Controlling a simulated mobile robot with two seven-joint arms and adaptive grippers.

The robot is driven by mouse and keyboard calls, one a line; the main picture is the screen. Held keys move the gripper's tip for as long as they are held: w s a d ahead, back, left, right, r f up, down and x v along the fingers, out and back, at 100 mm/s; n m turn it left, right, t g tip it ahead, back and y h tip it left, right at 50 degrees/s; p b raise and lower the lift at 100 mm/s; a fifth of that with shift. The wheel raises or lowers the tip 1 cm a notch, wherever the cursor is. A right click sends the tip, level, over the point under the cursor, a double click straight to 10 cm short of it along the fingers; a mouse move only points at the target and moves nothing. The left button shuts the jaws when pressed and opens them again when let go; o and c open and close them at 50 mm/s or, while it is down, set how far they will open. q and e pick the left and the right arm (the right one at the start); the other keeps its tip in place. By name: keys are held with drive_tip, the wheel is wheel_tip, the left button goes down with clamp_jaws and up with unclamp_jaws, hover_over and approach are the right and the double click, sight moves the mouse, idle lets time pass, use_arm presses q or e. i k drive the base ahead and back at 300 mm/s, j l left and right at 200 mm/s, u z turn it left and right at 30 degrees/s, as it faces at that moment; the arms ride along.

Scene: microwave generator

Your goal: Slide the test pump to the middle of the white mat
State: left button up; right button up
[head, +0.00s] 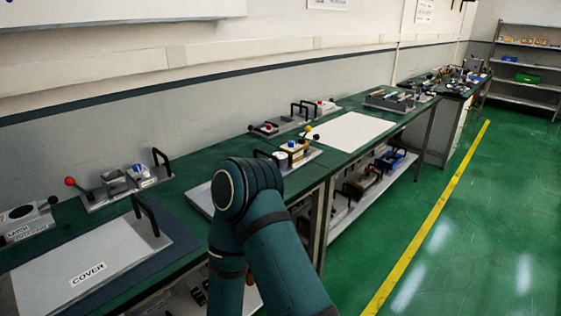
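The white mat (350,131) lies flat on the green bench top, and no object shows on its bare surface. Just left of and in front of it stands a small tan device (298,154) with a blue-and-white top and a yellow ball knob. It may be the test pump, but I cannot read a label on it. My teal arm bends up in front of the bench and hides part of the area below this device. Neither gripper shows in this view.
A plate labelled COVER (75,282) lies at the near left. A fixture with a red ball lever (70,182) stands behind it. Fixtures with black handles (277,126) sit along the wall, and a grey tray (388,101) stands beyond the mat. Green floor is clear at right.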

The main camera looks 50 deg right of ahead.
sight(289, 160)
drive_tip(key=z, duration=1.65)
drive_tip(key=i+l+u, duration=0.35)
drive_tip(key=i+l, duration=0.6)
